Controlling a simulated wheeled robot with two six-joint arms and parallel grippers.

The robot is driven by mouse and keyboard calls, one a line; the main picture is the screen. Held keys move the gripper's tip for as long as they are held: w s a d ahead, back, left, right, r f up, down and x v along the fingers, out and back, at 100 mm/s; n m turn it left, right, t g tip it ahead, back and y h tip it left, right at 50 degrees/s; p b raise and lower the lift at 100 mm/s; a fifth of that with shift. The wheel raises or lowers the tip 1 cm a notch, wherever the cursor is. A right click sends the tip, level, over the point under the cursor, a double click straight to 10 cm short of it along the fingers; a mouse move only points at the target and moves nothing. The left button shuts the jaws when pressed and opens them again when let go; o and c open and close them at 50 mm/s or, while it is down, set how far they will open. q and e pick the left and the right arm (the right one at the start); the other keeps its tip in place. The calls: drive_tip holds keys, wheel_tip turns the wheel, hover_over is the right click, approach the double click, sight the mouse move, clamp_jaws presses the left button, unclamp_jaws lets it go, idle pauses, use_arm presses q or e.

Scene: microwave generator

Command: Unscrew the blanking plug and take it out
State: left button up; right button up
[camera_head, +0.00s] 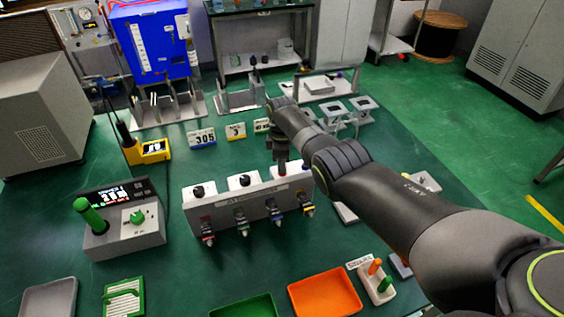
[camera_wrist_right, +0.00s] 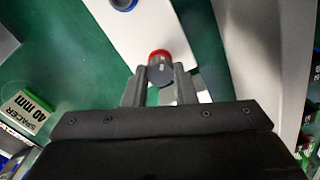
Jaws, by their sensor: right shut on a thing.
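The blanking plug (camera_wrist_right: 161,70) looks like a dark cylinder with a red ring at its far end. It stands at the white block (camera_head: 235,206), whose top carries two black knobs further left. My right gripper (camera_head: 282,163) points down at the right part of this block. In the right wrist view its two fingers (camera_wrist_right: 160,84) are shut on the dark cylinder, one on each side. I cannot tell whether the plug is still seated in the block. The plug is mostly hidden by the gripper in the head view. My left gripper is not in view.
Red, green, blue and yellow fittings hang along the block's front. A grey control box (camera_head: 124,222) with a green handle stands left. An orange tray (camera_head: 325,293) and a green tray (camera_head: 243,308) lie in front. Small signs (camera_head: 202,138) and stands are behind.

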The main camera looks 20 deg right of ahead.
drive_tip(key=shift+r, duration=0.1)
idle(0.3)
drive_tip(key=o, duration=1)
wheel_tip(320, 180, up, 6)
drive_tip(key=shift+f+p, duration=0.1)
drive_tip(key=shift+p, duration=0.8)
wheel_tip(320, 180, up, 12)
drive_tip(key=b, duration=0.1)
drive_tip(key=shift+f, duration=0.25)
